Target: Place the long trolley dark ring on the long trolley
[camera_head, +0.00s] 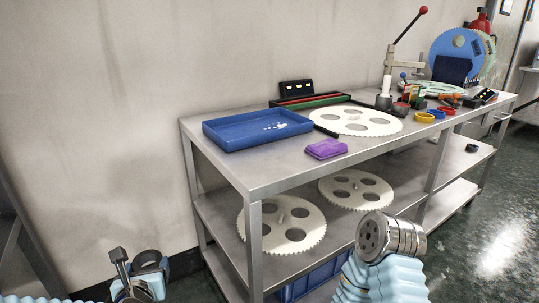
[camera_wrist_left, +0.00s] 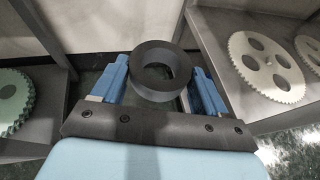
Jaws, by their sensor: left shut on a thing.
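My left gripper (camera_head: 138,268) is low at the left of the head view, in front of the wall and left of the steel shelved bench. In the left wrist view the left gripper (camera_wrist_left: 160,68) is shut on a thick dark ring (camera_wrist_left: 137,77), with one blue finger on each side of it. The ring's hole shows floor beneath it, so it is held in the air. No piece in view can be surely told as the long trolley. My right arm shows at the lower right of the head view, but its gripper does not.
The steel bench (camera_head: 262,183) carries a blue tray (camera_head: 225,138), a purple block (camera_head: 326,149) and a white toothed disc (camera_head: 345,113). More discs (camera_head: 262,240) lie on its lower shelf. Green toothed discs (camera_wrist_left: 14,98) lie on a surface at the wrist view's left.

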